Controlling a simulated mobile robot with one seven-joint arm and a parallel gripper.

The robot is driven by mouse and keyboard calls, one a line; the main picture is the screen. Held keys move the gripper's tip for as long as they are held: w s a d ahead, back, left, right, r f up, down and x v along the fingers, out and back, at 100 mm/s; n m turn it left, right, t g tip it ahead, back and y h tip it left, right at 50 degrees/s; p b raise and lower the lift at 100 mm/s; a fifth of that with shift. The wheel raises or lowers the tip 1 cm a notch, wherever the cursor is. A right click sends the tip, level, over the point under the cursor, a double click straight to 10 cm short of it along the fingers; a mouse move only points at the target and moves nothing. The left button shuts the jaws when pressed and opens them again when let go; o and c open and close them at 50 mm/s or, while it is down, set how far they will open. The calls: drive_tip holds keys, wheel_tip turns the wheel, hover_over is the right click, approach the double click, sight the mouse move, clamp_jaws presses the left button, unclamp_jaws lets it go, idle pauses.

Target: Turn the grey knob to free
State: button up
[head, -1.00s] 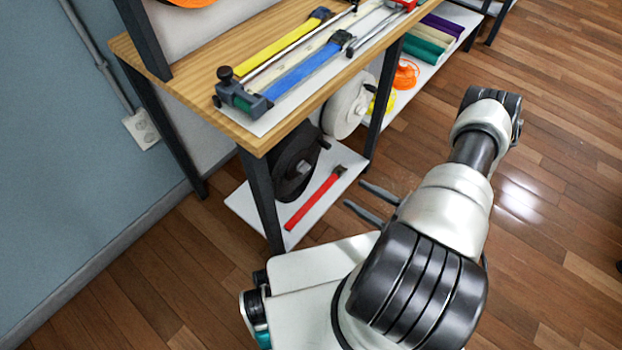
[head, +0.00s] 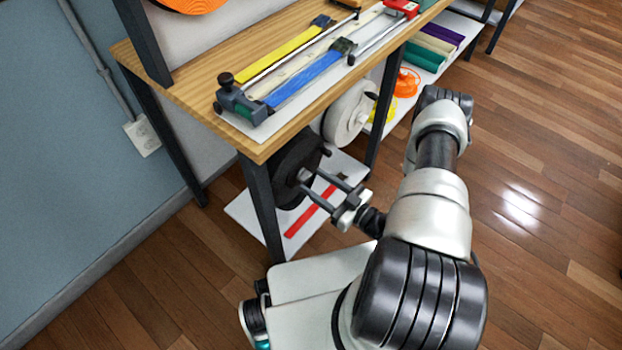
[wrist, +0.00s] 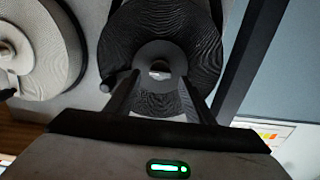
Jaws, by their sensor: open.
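A black reel (head: 283,178) hangs under the wooden bench. In the wrist view it fills the upper middle (wrist: 170,25). A small light-grey knob (wrist: 160,70) sits at its hub, in a round dark-grey disc; in the head view it is small and close to my finger. My gripper (head: 318,182) is open and empty, pointing at the hub from the front. In the wrist view its fingertips (wrist: 160,77) lie to either side of the knob. I cannot tell whether they touch anything or how deep they reach.
A white reel (head: 346,115) with its own grey hub hangs beside the black one. A bench leg (head: 262,200) stands close left. A red strap (head: 300,219) lies on the low white shelf (head: 248,211). Strapping tools lie on the bench top (head: 190,75).

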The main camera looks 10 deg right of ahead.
sight(304, 176)
drive_tip(key=shift+x, duration=1.25)
drive_tip(key=c, duration=1)
drive_tip(key=shift+c, duration=0.2)
